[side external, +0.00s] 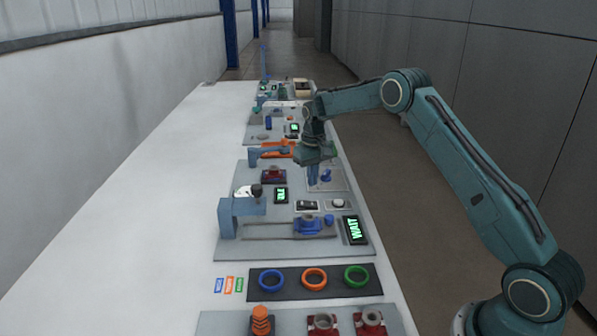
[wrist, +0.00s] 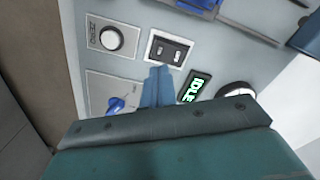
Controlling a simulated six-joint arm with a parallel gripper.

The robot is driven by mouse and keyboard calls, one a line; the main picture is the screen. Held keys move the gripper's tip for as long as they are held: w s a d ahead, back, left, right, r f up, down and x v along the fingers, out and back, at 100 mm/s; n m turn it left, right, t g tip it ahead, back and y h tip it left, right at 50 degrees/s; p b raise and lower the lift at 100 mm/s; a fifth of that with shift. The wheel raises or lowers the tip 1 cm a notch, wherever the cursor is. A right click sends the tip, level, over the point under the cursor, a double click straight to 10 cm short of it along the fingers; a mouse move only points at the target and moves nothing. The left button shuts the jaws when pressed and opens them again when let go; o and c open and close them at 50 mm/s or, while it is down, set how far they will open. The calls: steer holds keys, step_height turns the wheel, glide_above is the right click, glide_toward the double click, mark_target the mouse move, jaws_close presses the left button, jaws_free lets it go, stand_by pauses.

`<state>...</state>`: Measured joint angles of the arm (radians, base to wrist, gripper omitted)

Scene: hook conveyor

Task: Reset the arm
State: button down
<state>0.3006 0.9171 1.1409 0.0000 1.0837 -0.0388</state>
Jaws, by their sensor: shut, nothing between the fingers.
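My arm reaches in from the right in the side view. My gripper (side external: 313,178) points down over the grey panel (side external: 232,245), near a small blue lever or knob (side external: 327,176). In the wrist view its blue-grey fingers (wrist: 157,85) are together and empty, just beside a two-part switch (wrist: 168,51). A white round button marked ZERO (wrist: 111,38) is at the upper left. The blue lever also shows at the lower left of the wrist view (wrist: 117,105). A small display (wrist: 194,88) reads IDLE. Whether the fingers touch the panel cannot be told.
The panel also holds a blue carriage on a rail (side external: 307,225), a blue-grey bracket (side external: 228,218), a WAIT display (side external: 353,230) and a red block (side external: 273,177). Blue, orange and green rings (side external: 314,279) lie nearer. The white table (side external: 130,220) is bare on the left.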

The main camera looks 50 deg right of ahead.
steer(key=shift+r, duration=0.3)
steer(key=s+a+r+t, duration=0.1)
steer(key=s+a+r, duration=0.35)
steer(key=r, duration=0.25)
steer(key=s+a+r+n+t, duration=0.1)
steer(key=s+a+r, duration=0.2)
steer(key=s+r, duration=0.35)
steer(key=s+a+r+t, duration=0.1)
steer(key=s+a+r, duration=0.35)
steer(key=r, duration=0.35)
steer(key=s+a+n+t, duration=0.1)
steer(key=s+a, duration=0.1)
steer(key=s, duration=1)
steer(key=s+a+f+n+t, duration=0.1)
steer(key=s+a, duration=0.2)
steer(key=s, duration=0.9)
steer(key=shift+a+f+t, duration=0.3)
steer(key=shift+a, duration=0.05)
